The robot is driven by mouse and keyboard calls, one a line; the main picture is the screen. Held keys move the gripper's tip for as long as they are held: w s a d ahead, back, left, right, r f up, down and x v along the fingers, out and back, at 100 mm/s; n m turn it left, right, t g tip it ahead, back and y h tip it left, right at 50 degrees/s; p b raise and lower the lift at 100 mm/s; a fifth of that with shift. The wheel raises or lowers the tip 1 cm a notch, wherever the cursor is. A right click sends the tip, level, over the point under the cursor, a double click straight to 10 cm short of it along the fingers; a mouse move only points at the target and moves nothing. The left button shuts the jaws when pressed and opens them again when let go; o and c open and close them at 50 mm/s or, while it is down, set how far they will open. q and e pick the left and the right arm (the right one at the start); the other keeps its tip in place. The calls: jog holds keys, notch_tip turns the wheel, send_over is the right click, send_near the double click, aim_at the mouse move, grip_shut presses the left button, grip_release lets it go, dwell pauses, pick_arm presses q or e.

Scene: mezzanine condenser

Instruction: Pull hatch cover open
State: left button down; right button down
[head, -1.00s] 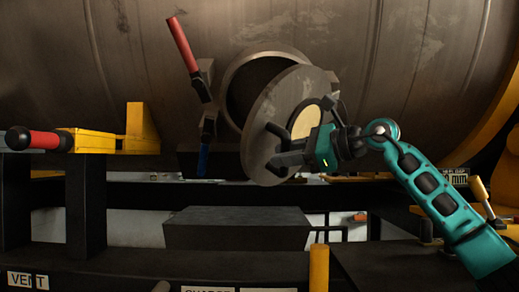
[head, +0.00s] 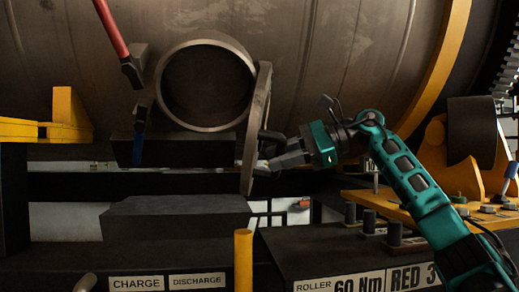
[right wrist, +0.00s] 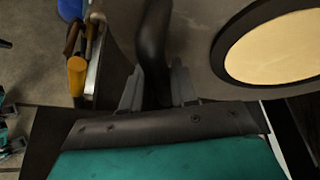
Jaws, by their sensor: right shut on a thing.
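The hatch cover (head: 256,125) is a round grey metal disc, swung out to the right of the round hatch opening (head: 205,85) and seen nearly edge-on. The dark opening is in plain view on the drum. My right gripper (head: 277,158) is at the cover's outer face, shut on the dark handle. In the right wrist view the handle (right wrist: 154,55) runs between the two fingers, and the cover's face (right wrist: 200,70) with a pale round plate (right wrist: 285,50) lies beyond. My left gripper is not in view.
A red lever (head: 112,30) and a blue-tipped lever (head: 138,148) are left of the opening. A dark box (head: 175,218) and a yellow post (head: 243,260) stand below. A panel with short pegs (head: 395,233) and a yellow roller bracket (head: 435,150) are at the right.

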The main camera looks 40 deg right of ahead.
jog(key=shift+s+d, duration=0.65)
jog(key=shift+d, duration=0.3)
jog(key=c, duration=1)
grip_release()
jog(key=shift+d, duration=0.1)
jog(key=shift+o, duration=0.2)
jog(key=p+v, duration=0.2)
jog(key=v, duration=1.1)
